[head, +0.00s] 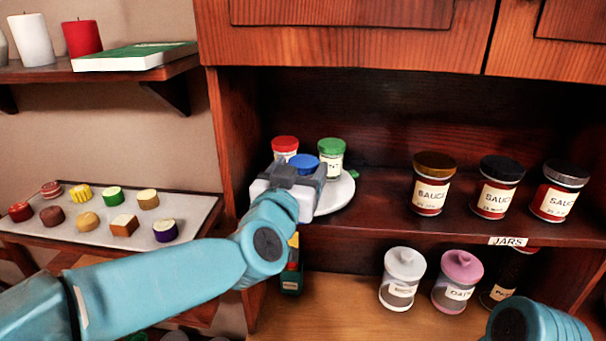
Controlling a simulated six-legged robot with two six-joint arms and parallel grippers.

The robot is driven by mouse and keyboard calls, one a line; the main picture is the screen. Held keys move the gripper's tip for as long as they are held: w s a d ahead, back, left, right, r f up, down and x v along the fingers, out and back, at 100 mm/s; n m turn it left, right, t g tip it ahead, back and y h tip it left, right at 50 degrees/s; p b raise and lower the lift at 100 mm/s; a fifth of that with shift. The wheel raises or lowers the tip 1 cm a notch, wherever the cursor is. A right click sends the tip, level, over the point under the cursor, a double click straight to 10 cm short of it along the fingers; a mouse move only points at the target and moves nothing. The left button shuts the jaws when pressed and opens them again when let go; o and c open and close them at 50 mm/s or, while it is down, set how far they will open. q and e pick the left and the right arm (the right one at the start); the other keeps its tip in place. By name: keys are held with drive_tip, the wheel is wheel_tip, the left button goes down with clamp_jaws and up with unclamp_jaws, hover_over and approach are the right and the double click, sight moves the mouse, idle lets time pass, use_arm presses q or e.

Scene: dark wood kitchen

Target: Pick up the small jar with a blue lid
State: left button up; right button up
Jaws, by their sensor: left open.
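The small jar with a blue lid (304,162) is on the shelf at the left end of the open cabinet. Only its lid shows; its body is hidden behind my left gripper. My left gripper (305,172) is open and right at this jar, with its fingers reaching toward the lid. I cannot tell whether they touch it. A red-lidded jar (285,145) and a green-lidded jar (331,158) stand close behind. A white round plate (338,195) lies under this group. Part of my right arm shows at the bottom right, but its gripper is out of view.
Sauce jars (433,185) stand farther right on the same shelf. A white-lidded jar (402,278) and a pink-lidded jar (458,282) stand below. A tray of small cakes (195,212) is at left.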

sight(306, 156)
use_arm(q)
drive_tip(key=p+x, duration=0.1)
drive_tip(key=x, duration=0.3)
drive_tip(key=shift+w+d+f, duration=0.1)
drive_tip(key=shift+w+f, duration=0.1)
drive_tip(key=shift+s+r, duration=0.1)
drive_tip(key=shift+s, duration=0.1)
drive_tip(key=shift+w, duration=0.1)
drive_tip(key=c, duration=0.9)
drive_tip(key=shift+r, duration=0.1)
